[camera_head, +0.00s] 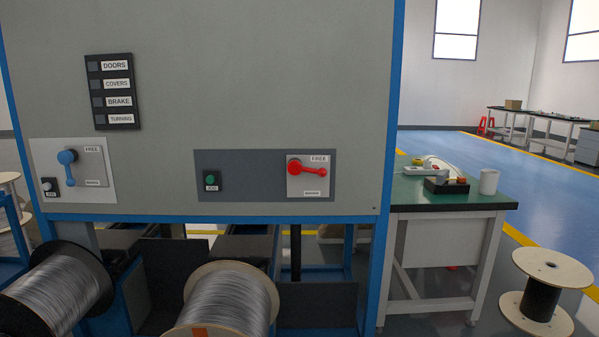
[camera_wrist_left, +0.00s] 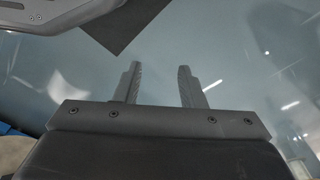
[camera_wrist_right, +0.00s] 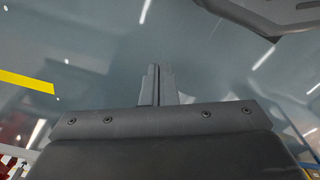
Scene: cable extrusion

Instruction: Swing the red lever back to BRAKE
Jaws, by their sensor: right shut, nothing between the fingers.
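The red lever (camera_head: 308,170) is on the right-hand grey plate of the machine front in the head view. Its round hub is at the left and its arm points right, nearly level, between the FREE label (camera_head: 319,158) above and a lower label (camera_head: 312,193), too small to read. My left gripper (camera_wrist_left: 158,82) is open and empty over the floor in the left wrist view. My right gripper (camera_wrist_right: 158,72) is shut with nothing between its fingers, over the floor in the right wrist view. Neither gripper shows in the head view.
A blue lever (camera_head: 68,166) on the left plate points down. A green button (camera_head: 211,180) sits left of the red lever. Wire spools (camera_head: 228,303) stand below the panel. A green-topped table (camera_head: 447,196) stands at the right. The space before the panel looks clear.

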